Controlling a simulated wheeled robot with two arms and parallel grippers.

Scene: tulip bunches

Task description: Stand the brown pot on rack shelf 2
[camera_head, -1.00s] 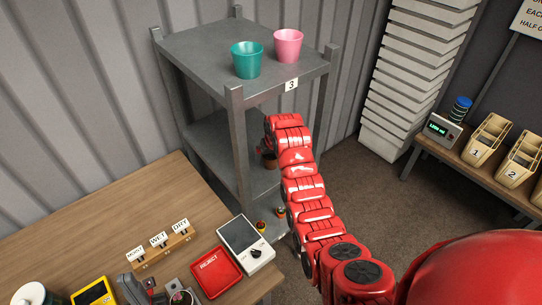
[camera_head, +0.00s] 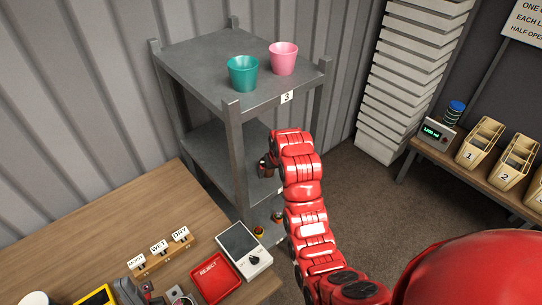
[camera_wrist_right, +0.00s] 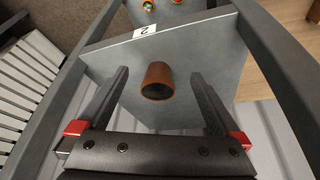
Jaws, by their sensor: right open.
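The brown pot (camera_wrist_right: 158,72) stands on rack shelf 2 (camera_wrist_right: 213,55) in the right wrist view, its dark mouth showing, near the shelf's "2" label (camera_wrist_right: 145,31). My right gripper (camera_wrist_right: 160,76) is open, with one finger on each side of the pot and a clear gap to both. In the head view my right arm reaches into the rack at the middle level, and the arm and rack post largely hide the gripper and pot. My left gripper is not in view.
A teal pot (camera_head: 243,73) and a pink pot (camera_head: 283,58) stand on shelf 3 (camera_head: 195,58). Small potted plants (camera_head: 259,232) sit low in the rack. A wooden bench (camera_head: 100,225) with a red reject tray (camera_head: 216,278) is in front. Rack posts (camera_head: 236,155) flank the arm.

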